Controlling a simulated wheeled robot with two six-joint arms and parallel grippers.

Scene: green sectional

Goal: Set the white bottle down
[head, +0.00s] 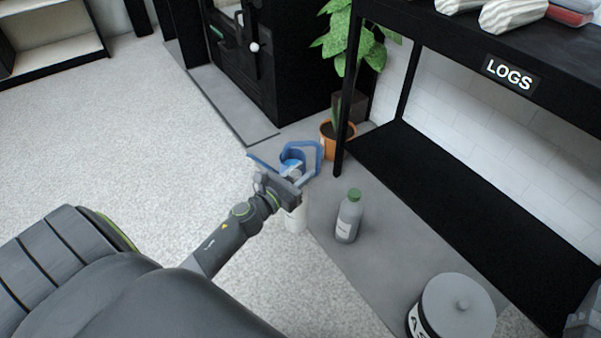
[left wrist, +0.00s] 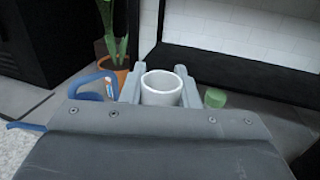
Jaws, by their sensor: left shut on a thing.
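My left gripper (head: 295,178) is shut on the white bottle (head: 296,219). In the head view the gripper and wrist hide the bottle's upper part, and its lower part shows beneath them, near the edge of the grey floor slab. In the left wrist view the bottle's round, open white top (left wrist: 161,88) sits upright between the two fingers (left wrist: 161,85). I cannot tell whether its base touches the floor.
A green-capped bottle (head: 349,217) stands just right of the held one. A blue watering can (head: 318,150) and potted plant (head: 326,138) are behind. A grey lidded bin (head: 458,308) and black log shelf (head: 430,180) stand right. Carpet on the left is clear.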

